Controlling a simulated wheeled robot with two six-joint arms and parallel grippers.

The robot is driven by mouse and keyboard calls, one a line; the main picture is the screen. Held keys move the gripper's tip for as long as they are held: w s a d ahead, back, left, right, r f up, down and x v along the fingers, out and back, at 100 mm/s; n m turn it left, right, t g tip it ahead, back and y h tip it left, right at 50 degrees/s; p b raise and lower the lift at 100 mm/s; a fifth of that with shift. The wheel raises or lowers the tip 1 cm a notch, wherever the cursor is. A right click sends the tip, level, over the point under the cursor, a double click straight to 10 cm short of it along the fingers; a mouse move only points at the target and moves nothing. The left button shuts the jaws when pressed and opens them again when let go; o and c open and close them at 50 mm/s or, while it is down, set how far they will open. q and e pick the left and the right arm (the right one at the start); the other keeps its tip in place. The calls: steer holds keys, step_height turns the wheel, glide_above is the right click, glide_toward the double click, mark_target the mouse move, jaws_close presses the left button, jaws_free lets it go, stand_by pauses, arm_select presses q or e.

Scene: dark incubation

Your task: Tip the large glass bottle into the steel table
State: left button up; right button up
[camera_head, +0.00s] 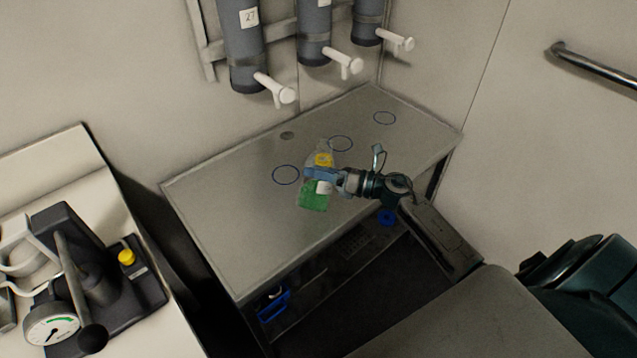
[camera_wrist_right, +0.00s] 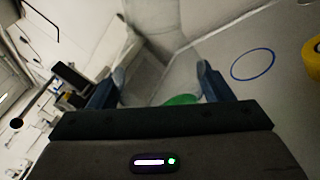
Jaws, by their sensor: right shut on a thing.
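The large glass bottle (camera_head: 314,197) is clear with green liquid in its lower part and a white label patch. It is over the middle of the steel table (camera_head: 225,215). My right gripper (camera_head: 312,175) reaches in from the right and is shut on the bottle. In the right wrist view its two fingers (camera_wrist_right: 161,88) stand on either side of clear glass, with some green liquid (camera_wrist_right: 181,99) low between them. I cannot tell whether the bottle touches the table or how far it tilts. My left gripper is not in view.
A yellow round item (camera_head: 324,159) shows by the bottle. Blue rings (camera_head: 286,174) mark the tabletop, which is otherwise mostly clear. Grey dispensers (camera_head: 243,45) with white taps hang behind. A black device with a gauge (camera_head: 51,328) stands on the left counter.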

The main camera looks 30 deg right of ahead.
steer(key=shift+r, duration=0.15)
steer(key=shift+s+a+r+m+p, duration=0.1)
steer(key=shift+a+r+m+p, duration=0.1)
steer(key=shift+r+m+p, duration=0.45)
steer(key=shift+s+a+f+m+p, duration=0.15)
steer(key=shift+f+m+p, duration=0.1)
steer(key=shift+p, duration=0.45)
steer(key=shift+r, duration=0.15)
steer(key=shift+r+m+p, duration=0.35)
steer(key=shift+m+p, duration=0.15)
steer(key=shift+p, duration=0.4)
steer(key=shift+s+a+r+m+p, duration=0.15)
steer(key=shift+a+r+m+p, duration=0.05)
steer(key=shift+m+p, duration=0.3)
